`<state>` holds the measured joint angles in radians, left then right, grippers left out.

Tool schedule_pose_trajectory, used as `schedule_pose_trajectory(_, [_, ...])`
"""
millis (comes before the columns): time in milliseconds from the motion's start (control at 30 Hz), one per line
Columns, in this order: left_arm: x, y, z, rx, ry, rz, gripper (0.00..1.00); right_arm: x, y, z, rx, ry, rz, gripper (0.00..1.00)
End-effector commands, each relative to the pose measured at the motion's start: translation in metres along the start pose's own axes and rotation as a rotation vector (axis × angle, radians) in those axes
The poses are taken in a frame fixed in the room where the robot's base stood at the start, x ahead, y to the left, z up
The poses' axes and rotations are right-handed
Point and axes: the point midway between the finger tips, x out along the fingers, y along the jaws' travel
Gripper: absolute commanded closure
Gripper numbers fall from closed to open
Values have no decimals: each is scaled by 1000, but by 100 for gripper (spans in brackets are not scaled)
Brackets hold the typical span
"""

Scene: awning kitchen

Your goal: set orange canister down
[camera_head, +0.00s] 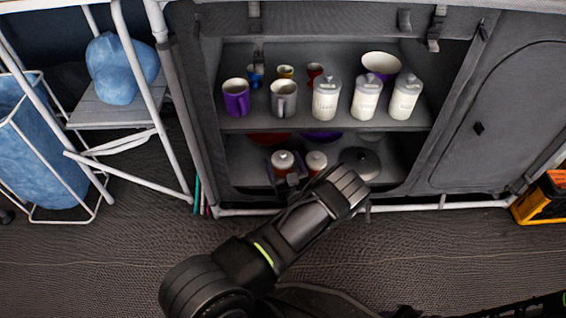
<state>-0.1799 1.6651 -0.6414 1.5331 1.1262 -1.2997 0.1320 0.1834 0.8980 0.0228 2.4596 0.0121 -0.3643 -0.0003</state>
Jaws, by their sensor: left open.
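Two small canisters with pale lids stand upright on the lower shelf (238,178) of the dark cabinet. The left one, which looks like the orange canister (283,161), is partly hidden by my left gripper (285,173). Its body looks reddish orange where it shows. The other canister (316,160) stands just to its right. My left arm comes up from the bottom of the view and reaches into the lower shelf. My left gripper is open, its fingers around or just in front of the left canister; contact cannot be told. My right gripper is not in view.
A dark lidded pot (360,162) stands right of the canisters. The upper shelf (240,122) above holds mugs, several white jars and a purple bowl (381,65). A folding stand with a blue bag (118,68) is at the left. An orange crate (543,200) is at the right.

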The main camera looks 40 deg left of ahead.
Motion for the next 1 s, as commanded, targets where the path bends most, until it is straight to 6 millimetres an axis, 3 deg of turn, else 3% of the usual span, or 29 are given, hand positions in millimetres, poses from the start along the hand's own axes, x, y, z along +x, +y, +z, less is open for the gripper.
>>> schedule_pose_trajectory(167, [-23, 1, -2, 1, -4, 2, 17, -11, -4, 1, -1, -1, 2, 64])
schedule_pose_trajectory(600, [-108, 1, -1, 2, -3, 5, 17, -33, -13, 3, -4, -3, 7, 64])
schedule_pose_trajectory(1000, [-120, 0, 1, 0, -2, 1, 17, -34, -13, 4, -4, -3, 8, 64])
